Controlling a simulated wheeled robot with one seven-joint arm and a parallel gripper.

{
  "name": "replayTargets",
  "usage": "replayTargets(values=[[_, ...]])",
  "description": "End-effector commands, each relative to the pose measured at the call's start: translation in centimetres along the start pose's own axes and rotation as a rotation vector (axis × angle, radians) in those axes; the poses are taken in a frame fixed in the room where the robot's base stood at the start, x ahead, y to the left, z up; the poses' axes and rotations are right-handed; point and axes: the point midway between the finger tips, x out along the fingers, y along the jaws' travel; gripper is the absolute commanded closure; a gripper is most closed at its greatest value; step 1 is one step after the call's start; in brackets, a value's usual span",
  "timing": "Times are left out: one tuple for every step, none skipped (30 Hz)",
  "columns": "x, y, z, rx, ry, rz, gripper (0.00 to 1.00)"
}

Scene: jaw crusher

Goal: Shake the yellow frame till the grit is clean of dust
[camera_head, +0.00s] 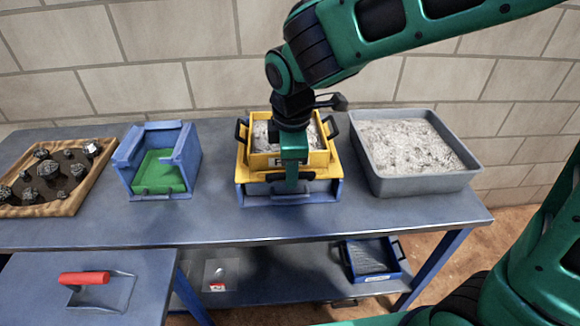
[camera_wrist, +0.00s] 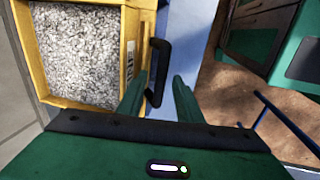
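The yellow frame (camera_head: 322,160) is full of grey, speckled grit (camera_head: 262,137) and sits on a blue stand (camera_head: 330,192). Black handles show on its left and right sides in the head view. The wrist view shows the frame (camera_wrist: 135,40) at left, its grit (camera_wrist: 75,50) and one black handle (camera_wrist: 158,72) close up. My gripper (camera_head: 292,178) is at the front of the frame and hides part of it. In the wrist view my gripper (camera_wrist: 158,92) has its fingers apart, with the handle between them and gaps visible. Whether the grit is dusty is hard to tell.
A grey tub (camera_head: 400,185) of pale grit stands at right. A blue box with a green floor (camera_head: 160,172) and a wooden tray (camera_head: 72,200) of dark rocks are at left. A blue tray (camera_head: 372,258) is on the lower shelf. A red-handled tool (camera_head: 85,278) lies front left.

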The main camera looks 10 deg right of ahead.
Motion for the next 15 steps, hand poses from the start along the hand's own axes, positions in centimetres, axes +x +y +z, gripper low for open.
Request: replayTargets(values=[[0.0, 0.0, 0.0, 0.000, 0.000, 0.000, 0.68], [0.0, 0.0, 0.0, 0.000, 0.000, 0.000, 0.68], [0.0, 0.0, 0.0, 0.000, 0.000, 0.000, 0.70], [0.0, 0.0, 0.0, 0.000, 0.000, 0.000, 0.77], [0.0, 0.0, 0.0, 0.000, 0.000, 0.000, 0.84], [0.0, 0.0, 0.0, 0.000, 0.000, 0.000, 0.94], [0.0, 0.0, 0.0, 0.000, 0.000, 0.000, 1.00], [0.0, 0.0, 0.0, 0.000, 0.000, 0.000, 1.00], [0.0, 0.0, 0.0, 0.000, 0.000, 0.000, 1.00], [0.0, 0.0, 0.0, 0.000, 0.000, 0.000, 1.00], [0.0, 0.0, 0.0, 0.000, 0.000, 0.000, 1.00], [0.0, 0.1, 0.0, 0.001, 0.000, 0.000, 1.00], [0.0, 0.3, 0.0, 0.001, 0.000, 0.000, 1.00], [0.1, 0.5, 0.0, 0.002, 0.000, 0.000, 1.00], [0.1, 1.1, 0.0, 0.003, 0.000, 0.000, 1.00]])
